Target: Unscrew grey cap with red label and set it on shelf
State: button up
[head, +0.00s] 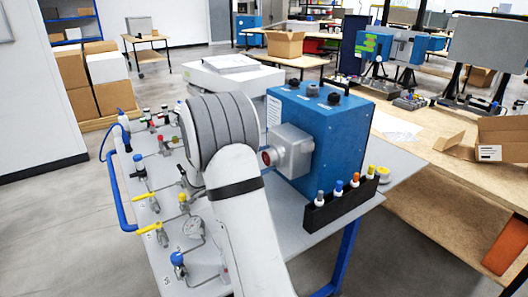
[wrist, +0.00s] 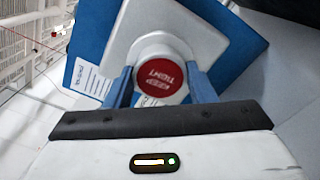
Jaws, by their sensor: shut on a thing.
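The grey cap with its round red label (wrist: 160,78) sits at the front of a grey housing (wrist: 195,28) on the blue analyser box. In the head view the red label (head: 266,158) shows at the left end of the grey housing (head: 291,150), beside my white arm. My gripper (wrist: 160,85) has its two blue fingers on either side of the cap and is shut on it. The label faces the wrist camera, with lettering that looks like "TIGHT". The cap is at the housing; whether its thread is engaged cannot be told. My arm hides the gripper in the head view.
The blue analyser box (head: 335,130) stands on a grey table. A black rack (head: 338,208) with several coloured-cap bottles is at its right front. Valves, a gauge (head: 193,227) and a blue rail line the table's left side. A white box (head: 232,78) lies behind.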

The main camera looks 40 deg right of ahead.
jog(key=n+p, duration=0.4)
jog(key=shift+r+p, duration=0.1)
jog(key=shift+p, duration=0.3)
jog(key=shift+f+n+p, duration=0.2)
jog(key=shift+n+p, duration=0.1)
jog(key=shift+n, duration=0.3)
jog(key=o, duration=0.9)
jog(key=shift+o, duration=0.2)
